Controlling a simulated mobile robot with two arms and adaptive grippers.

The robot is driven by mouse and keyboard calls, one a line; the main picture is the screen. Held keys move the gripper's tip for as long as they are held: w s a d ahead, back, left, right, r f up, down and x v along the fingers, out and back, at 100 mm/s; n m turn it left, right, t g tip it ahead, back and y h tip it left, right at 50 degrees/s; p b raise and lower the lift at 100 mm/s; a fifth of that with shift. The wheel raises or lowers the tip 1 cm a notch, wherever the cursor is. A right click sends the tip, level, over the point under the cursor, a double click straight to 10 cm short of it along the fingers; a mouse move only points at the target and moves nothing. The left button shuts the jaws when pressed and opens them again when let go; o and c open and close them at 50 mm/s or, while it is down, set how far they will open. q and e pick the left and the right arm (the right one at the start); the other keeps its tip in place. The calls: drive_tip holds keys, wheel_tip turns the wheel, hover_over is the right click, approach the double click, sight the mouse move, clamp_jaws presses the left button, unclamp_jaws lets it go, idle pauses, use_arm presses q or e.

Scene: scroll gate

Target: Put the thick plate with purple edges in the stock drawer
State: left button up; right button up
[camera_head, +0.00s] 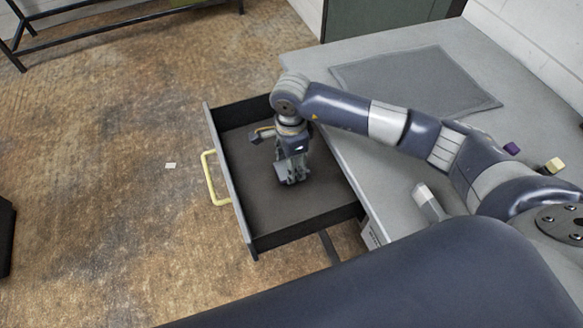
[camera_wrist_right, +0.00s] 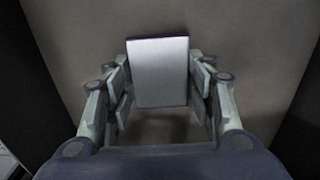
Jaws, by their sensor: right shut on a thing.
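The stock drawer (camera_head: 310,211) is pulled out from the grey bench, dark inside, with a yellow handle (camera_head: 211,178). My right gripper (camera_head: 291,181) points down inside the drawer's walls, over its floor. In the right wrist view my right gripper (camera_wrist_right: 160,88) is shut on a grey plate (camera_wrist_right: 160,72) with a dark, slightly purple upper edge. The plate is between the fingers with the drawer floor (camera_wrist_right: 255,45) beyond it. I cannot tell whether the plate touches the floor. My left gripper is not in view.
The bench top (camera_head: 345,58) carries a dark grey mat (camera_head: 415,80). A purple-topped block (camera_head: 511,149), a yellow-topped block (camera_head: 553,166) and a white-ended piece (camera_head: 428,203) are near my right arm. The drawer floor around the gripper is clear.

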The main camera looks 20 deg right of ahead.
wheel_tip(320, 180, down, 3)
idle(0.3)
drive_tip(key=shift+f, duration=0.2)
drive_tip(key=o, duration=1.6)
drive_tip(key=shift+s, duration=0.1)
drive_tip(key=shift+r, duration=0.1)
